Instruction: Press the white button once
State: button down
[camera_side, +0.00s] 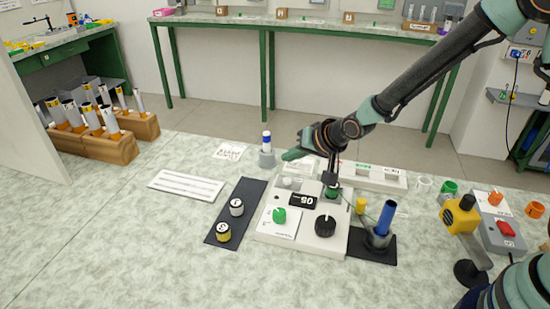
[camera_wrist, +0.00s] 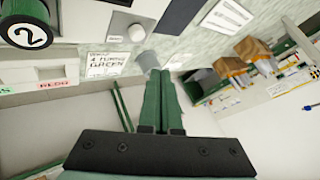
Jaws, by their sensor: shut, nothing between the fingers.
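The white button (camera_side: 288,182) is a small pale round cap at the back left corner of the white control box (camera_side: 268,236). In the wrist view the white button (camera_wrist: 137,33) shows near the top, beyond and to the left of the fingertips. My gripper (camera_side: 285,156) is above and behind the box's back left corner in the side view, with its green fingers pointing left. In the wrist view my gripper (camera_wrist: 160,73) has its two fingers together with nothing between them. The fingers appear apart from the button.
A grey holder (camera_side: 266,159) with a rod stands near the fingertips. A blue rod (camera_side: 385,218) stands right of the box. The front left table is clear.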

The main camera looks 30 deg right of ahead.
jog(key=shift+f, duration=2)
jog(key=shift+f, duration=0.15)
dwell(0.4)
jog(key=shift+a+f, duration=0.1)
jog(key=shift+f, duration=0.15)
jog(key=shift+f, duration=0.55)
dwell(0.7)
jog(key=shift+r, duration=0.95)
jog(key=shift+r, duration=2.55)
